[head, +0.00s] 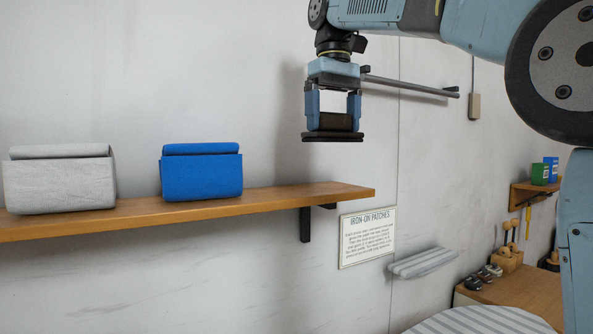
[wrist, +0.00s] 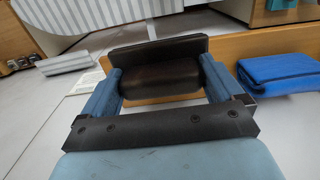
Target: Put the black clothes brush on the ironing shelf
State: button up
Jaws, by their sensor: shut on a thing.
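The black clothes brush (head: 333,136) is held between the fingers of my gripper (head: 333,112), which is shut on it. The brush is roughly level, with its flat wide side down. In the head view it hangs above the right end of the wooden ironing shelf (head: 280,197), with a clear gap below it. In the wrist view the dark brush (wrist: 158,75) sits between the two blue fingers of my gripper (wrist: 160,85). Part of the shelf (wrist: 235,47) shows behind and beside it.
A folded blue cloth (head: 201,172) and a folded grey cloth (head: 60,182) lie on the shelf to the left. The shelf's right end is bare. A sign (head: 368,236) hangs below that end. A wall rail (head: 412,86) runs behind my gripper.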

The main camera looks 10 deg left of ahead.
jog(key=w+a+f, duration=0.2)
jog(key=f, duration=0.1)
jog(key=w+a+f, duration=0.3)
jog(key=shift+w+a+f, duration=0.1)
jog(key=shift+a, duration=0.05)
jog(key=f, duration=0.2)
jog(key=w+f, duration=0.1)
jog(key=shift+a+f, duration=0.2)
jog(key=shift+a, duration=0.2)
jog(key=shift+f, duration=0.5)
jog(key=shift+f, duration=0.1)
jog(key=o, duration=0.6)
jog(key=shift+r, duration=3.85)
